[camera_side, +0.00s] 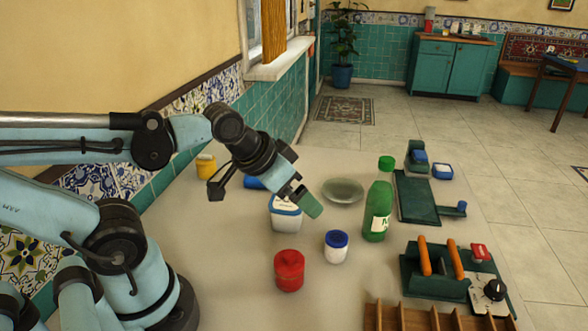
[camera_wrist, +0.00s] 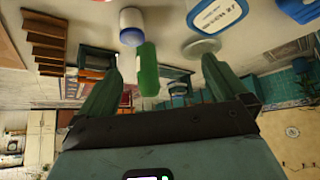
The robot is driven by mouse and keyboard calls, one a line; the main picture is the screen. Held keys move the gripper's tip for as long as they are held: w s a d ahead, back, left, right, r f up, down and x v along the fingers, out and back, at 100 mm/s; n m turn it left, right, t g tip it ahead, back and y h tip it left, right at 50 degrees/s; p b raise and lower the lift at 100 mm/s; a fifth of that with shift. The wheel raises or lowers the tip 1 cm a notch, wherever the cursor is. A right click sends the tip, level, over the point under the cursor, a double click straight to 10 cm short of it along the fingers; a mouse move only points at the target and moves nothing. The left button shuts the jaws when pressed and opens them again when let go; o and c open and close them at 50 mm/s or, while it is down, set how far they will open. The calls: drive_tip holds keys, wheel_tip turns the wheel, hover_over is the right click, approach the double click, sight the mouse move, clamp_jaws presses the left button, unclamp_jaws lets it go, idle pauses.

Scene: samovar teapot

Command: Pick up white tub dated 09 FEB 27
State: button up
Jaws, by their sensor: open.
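A white tub with blue trim (camera_side: 286,218) stands on the table, its top partly hidden by my gripper (camera_side: 262,198). A white tub with printed label text (camera_wrist: 216,15) shows at the top of the wrist view; I cannot read its date. A smaller white jar with a blue lid (camera_side: 337,247) stands to the right and also shows in the wrist view (camera_wrist: 131,27). Another small blue-and-white tub (camera_side: 442,171) sits at the far right. No date is readable on any of them. My gripper also shows in the wrist view (camera_wrist: 162,65), with its fingers apart and nothing between them.
A red jar (camera_side: 289,271) stands in front, a green bottle (camera_side: 377,210) to the right, and a glass dish (camera_side: 343,190) behind. A yellow jar (camera_side: 206,166) is near the wall. A green rack with orange handles (camera_side: 435,272) and a wooden tray (camera_side: 430,318) occupy the front right.

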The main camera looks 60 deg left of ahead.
drive_tip(key=n, duration=0.2)
drive_tip(key=n+g+h, duration=0.2)
drive_tip(key=n+h, duration=0.2)
drive_tip(key=n, duration=1)
hover_over(278, 199)
drive_tip(key=s+d, duration=0.2)
drive_tip(key=d, duration=0.1)
wheel_tip(278, 199, down, 4)
drive_tip(key=shift+w+f, duration=0.15)
drive_tip(key=shift+f, duration=0.1)
drive_tip(key=s+a+f+n+t+h, duration=0.1)
drive_tip(key=s+a+n+t+h, duration=0.2)
drive_tip(key=a+n+h, duration=0.55)
drive_tip(key=shift+w+d+f+n+y, duration=0.4)
drive_tip(key=shift+w+d+f+y, duration=0.25)
drive_tip(key=shift+w+d, duration=0.25)
drive_tip(key=shift+w+d+f+n+y, duration=0.45)
drive_tip(key=shift+w+d+f+y, duration=0.2)
drive_tip(key=shift+d, duration=0.35)
drive_tip(key=shift+w+d+f+n+y, duration=0.4)
drive_tip(key=shift+w+d+f+y, duration=0.25)
drive_tip(key=shift+w+d, duration=0.25)
drive_tip(key=shift+s, duration=0.15)
drive_tip(key=shift+r, duration=0.1)
drive_tip(key=c, duration=1)
drive_tip(key=shift+c, duration=0.2)
